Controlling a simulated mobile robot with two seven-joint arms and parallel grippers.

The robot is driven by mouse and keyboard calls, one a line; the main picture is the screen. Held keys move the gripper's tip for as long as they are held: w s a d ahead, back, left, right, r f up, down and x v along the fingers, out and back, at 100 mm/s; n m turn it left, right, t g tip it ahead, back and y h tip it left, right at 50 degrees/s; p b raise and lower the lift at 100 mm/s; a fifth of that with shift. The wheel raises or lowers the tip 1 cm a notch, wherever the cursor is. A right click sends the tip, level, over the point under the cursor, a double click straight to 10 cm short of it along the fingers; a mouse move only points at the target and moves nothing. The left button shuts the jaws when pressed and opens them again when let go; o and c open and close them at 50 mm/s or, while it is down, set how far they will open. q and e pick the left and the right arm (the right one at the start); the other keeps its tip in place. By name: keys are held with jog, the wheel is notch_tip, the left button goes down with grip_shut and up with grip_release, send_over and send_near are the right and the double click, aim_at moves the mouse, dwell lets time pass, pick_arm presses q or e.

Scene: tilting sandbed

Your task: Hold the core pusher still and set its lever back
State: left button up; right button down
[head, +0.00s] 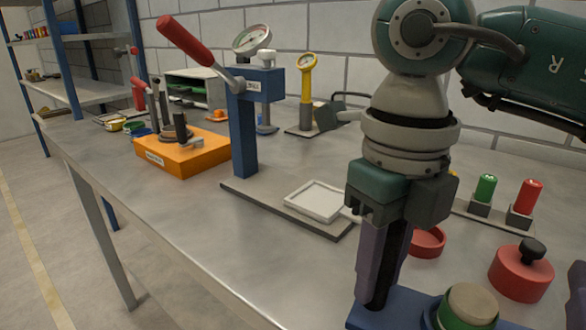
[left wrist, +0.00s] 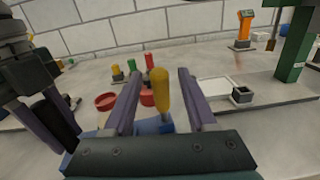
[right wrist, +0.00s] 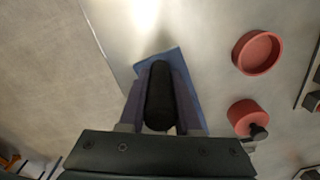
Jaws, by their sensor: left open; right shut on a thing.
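The core pusher has a blue base (head: 512,326) low in the head view, bearing a green ring with a tan top (head: 468,308). My right gripper (head: 384,298) is shut on its upright black grip, which shows between the fingers in the right wrist view (right wrist: 160,100). The blue base also shows there (right wrist: 185,75). A yellow lever handle (left wrist: 160,95) stands nearly upright in the left wrist view. It is between the spread fingers of my open left gripper (left wrist: 158,72), with no clear contact. In the head view only a purple finger, apparently the left gripper's, shows at the right edge.
A red dish (head: 428,242) and a red weight with a black knob (head: 521,271) lie just behind the pusher. Green (head: 485,188) and red (head: 530,196) cylinders stand farther back. A blue press (head: 243,130) and orange box (head: 182,152) are left. The table's front edge is close.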

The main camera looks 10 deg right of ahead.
pick_arm(q)
jog(key=shift+w+d, duration=0.35)
jog(key=shift+d, duration=0.1)
grip_shut()
dwell(1.2)
